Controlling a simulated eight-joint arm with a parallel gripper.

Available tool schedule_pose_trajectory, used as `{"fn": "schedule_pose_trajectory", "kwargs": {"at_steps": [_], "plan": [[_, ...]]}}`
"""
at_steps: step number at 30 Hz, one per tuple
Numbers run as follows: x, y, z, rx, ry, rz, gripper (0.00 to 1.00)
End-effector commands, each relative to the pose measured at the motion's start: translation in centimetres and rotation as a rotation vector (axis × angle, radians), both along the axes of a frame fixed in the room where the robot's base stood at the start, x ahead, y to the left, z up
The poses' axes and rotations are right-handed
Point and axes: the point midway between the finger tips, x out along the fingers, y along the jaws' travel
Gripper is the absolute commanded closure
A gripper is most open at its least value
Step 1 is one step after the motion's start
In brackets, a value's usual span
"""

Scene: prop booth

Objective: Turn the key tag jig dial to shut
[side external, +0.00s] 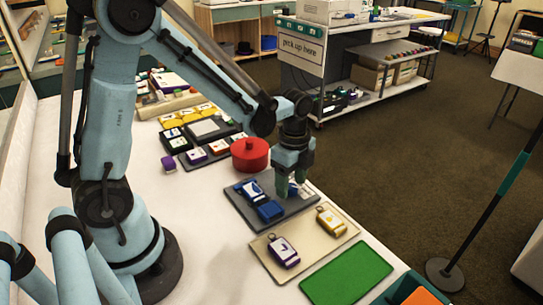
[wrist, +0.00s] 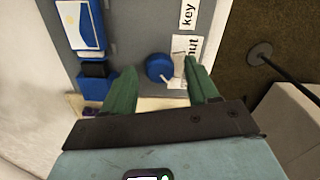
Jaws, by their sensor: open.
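The key tag jig is a grey plate (side external: 297,209) near the table's right edge; its grey surface (wrist: 130,30) fills the upper wrist view. Its round blue dial (wrist: 158,67) lies between my fingertips in the wrist view. Beside the dial are a white label (wrist: 187,14) reading "key" and a partly covered label (wrist: 193,46) whose visible letters look like "hut". My gripper (side external: 291,186) points down over the plate, its green fingers (wrist: 160,72) open on either side of the dial. I cannot tell whether they touch it. In the side view my gripper hides the dial.
A blue-and-white tag (wrist: 78,24) and a blue block (side external: 270,211) sit on the plate. A red round pot (side external: 250,155) stands behind. A beige board (side external: 305,245) with purple and yellow tags and a green mat (side external: 346,275) lie in front.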

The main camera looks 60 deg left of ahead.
Motion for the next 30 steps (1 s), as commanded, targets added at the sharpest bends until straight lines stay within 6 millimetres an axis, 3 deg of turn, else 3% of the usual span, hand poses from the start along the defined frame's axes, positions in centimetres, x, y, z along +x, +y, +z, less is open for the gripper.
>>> {"fn": "schedule_pose_trajectory", "kwargs": {"at_steps": [12,23,30], "plan": [[-0.03,-0.01,-0.56,0.000,0.000,0.000,0.43],[-0.03,-0.01,-0.54,0.000,0.000,0.000,0.97],[-0.03,-0.01,-0.53,0.000,0.000,0.022,0.97]]}}
